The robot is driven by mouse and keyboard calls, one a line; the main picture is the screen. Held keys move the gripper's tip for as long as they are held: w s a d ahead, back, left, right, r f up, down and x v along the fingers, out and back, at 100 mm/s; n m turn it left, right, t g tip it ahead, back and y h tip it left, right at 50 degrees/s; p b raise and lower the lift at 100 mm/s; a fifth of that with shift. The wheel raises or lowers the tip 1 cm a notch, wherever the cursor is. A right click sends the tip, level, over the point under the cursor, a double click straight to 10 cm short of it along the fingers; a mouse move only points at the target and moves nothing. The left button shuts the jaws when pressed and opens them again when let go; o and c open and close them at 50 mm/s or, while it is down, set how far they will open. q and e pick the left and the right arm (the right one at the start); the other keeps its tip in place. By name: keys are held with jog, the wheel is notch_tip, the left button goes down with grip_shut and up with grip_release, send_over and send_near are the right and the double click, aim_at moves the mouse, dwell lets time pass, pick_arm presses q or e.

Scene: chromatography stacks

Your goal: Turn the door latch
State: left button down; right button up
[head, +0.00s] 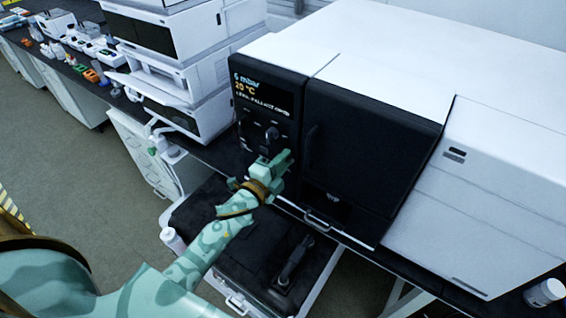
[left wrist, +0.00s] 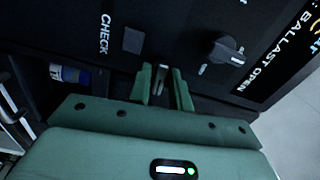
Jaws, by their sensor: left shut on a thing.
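The instrument's black door (head: 375,130) is closed, with a dark vertical handle (head: 312,147) at its left side. My left gripper (head: 284,158) is at the lower part of the black control panel (head: 262,88), just left of the door. In the left wrist view, the left fingers (left wrist: 163,88) are shut on a small grey metal lever (left wrist: 160,76), which looks like the latch. Its lower part is hidden between the fingers. My right gripper is in neither view.
A black knob (head: 272,132) sits above the gripper; it also shows in the wrist view (left wrist: 224,51), near a square button (left wrist: 133,40) marked CHECK. Below is a dark-topped case (head: 225,262) with a black tool (head: 292,262). A white bottle (head: 173,240) stands beside it.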

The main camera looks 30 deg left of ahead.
pick_arm(q)
jog(key=shift+m, duration=0.5)
jog(key=c, duration=1.5)
grip_release()
jog(key=s, duration=0.5)
jog(key=s+a, duration=0.1)
jog(key=s, duration=0.4)
jog(key=s+a+b, duration=0.1)
jog(key=s, duration=0.5)
jog(key=shift+s+a, duration=0.1)
